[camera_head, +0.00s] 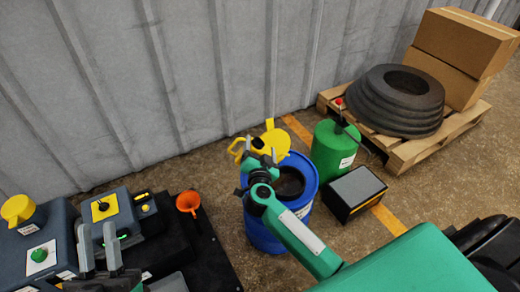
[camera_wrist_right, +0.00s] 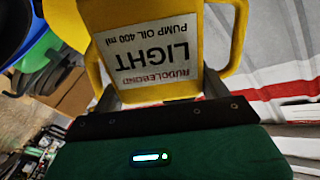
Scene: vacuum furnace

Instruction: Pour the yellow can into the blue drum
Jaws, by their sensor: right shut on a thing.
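The yellow can (camera_head: 270,142) is in my right gripper (camera_head: 260,156), above the far rim of the blue drum (camera_head: 262,232). It looks tilted, with its handle towards the left. The drum stands on the floor with a dark opening in its top, partly hidden by my right arm. In the right wrist view the can (camera_wrist_right: 218,40) sits between the fingers of the gripper (camera_wrist_right: 160,98), its label reading "LIGHT PUMP OIL 400 ml" upside down. Whether oil flows cannot be seen. My left gripper (camera_head: 98,250) is open and empty at the lower left, over the dark bench.
An orange funnel (camera_head: 188,202) stands on the dark bench beside grey control boxes. A green canister (camera_head: 333,150) and a black box (camera_head: 354,192) stand right of the drum. A pallet (camera_head: 408,152) with black rings and cartons is behind them. A corrugated wall closes the back.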

